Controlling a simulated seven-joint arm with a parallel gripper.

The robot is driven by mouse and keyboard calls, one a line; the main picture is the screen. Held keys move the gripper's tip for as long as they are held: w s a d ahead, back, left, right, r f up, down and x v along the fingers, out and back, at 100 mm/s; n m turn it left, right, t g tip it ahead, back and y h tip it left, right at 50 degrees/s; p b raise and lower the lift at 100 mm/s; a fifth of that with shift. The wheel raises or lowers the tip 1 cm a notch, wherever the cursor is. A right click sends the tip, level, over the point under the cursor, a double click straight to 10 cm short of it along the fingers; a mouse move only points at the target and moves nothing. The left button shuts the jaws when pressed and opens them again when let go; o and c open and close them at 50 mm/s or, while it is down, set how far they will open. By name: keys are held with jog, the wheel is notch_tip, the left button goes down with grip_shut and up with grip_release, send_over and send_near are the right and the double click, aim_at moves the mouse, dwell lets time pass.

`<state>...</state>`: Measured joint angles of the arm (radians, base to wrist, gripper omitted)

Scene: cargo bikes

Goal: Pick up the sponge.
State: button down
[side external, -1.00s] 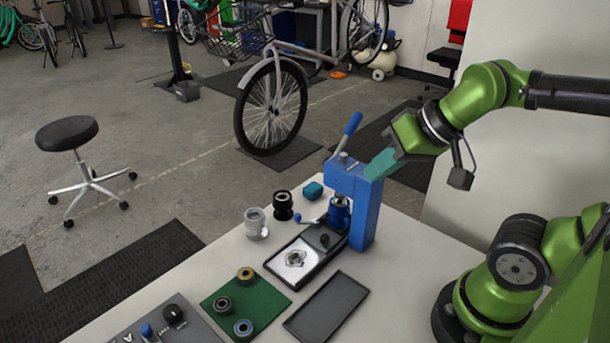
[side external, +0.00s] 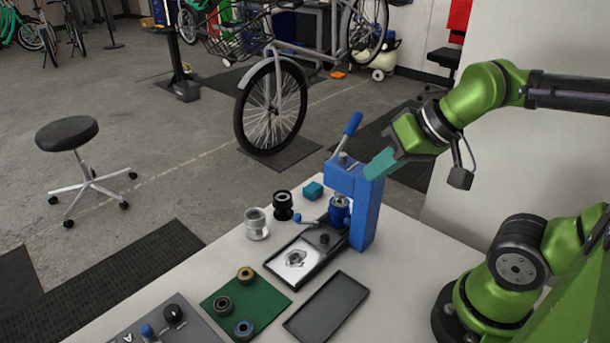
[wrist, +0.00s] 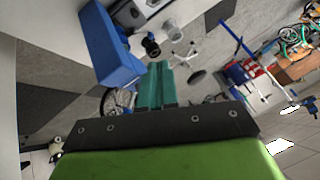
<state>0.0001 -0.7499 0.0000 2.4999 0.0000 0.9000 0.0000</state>
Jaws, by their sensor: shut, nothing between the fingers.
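The sponge (side external: 313,190) is a small teal-blue block lying on the white table near its far edge, just left of the blue press, in the side external view. I cannot make it out in the wrist view. My gripper (side external: 379,164) has teal fingers and is up at the height of the press's top, to its right and well apart from the sponge. The fingers are shut together with nothing between them. They also show in the wrist view (wrist: 157,80), pointing out over the floor and the table's edge.
The blue press (side external: 362,205), with its raised lever, stands between my gripper and the sponge. A dark tray (side external: 326,307) and a green mat (side external: 262,298) with bearings lie in front.

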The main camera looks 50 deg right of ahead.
jog(key=c, duration=0.5)
grip_release()
jog(key=n+g+h, duration=0.2)
jog(key=n+g, duration=0.5)
jog(key=n, duration=1.5)
send_over(313, 187)
jog(key=f, duration=1.8)
jog(key=shift+w+d, duration=0.35)
jog(key=shift+w, duration=0.05)
jog(key=shift+s+a+f, duration=0.15)
jog(key=shift+s+f, duration=0.05)
jog(key=shift+f, duration=1.15)
jog(key=shift+s+a+f, duration=0.1)
jog(key=shift+s+f, duration=0.05)
jog(key=shift+f, duration=1.15)
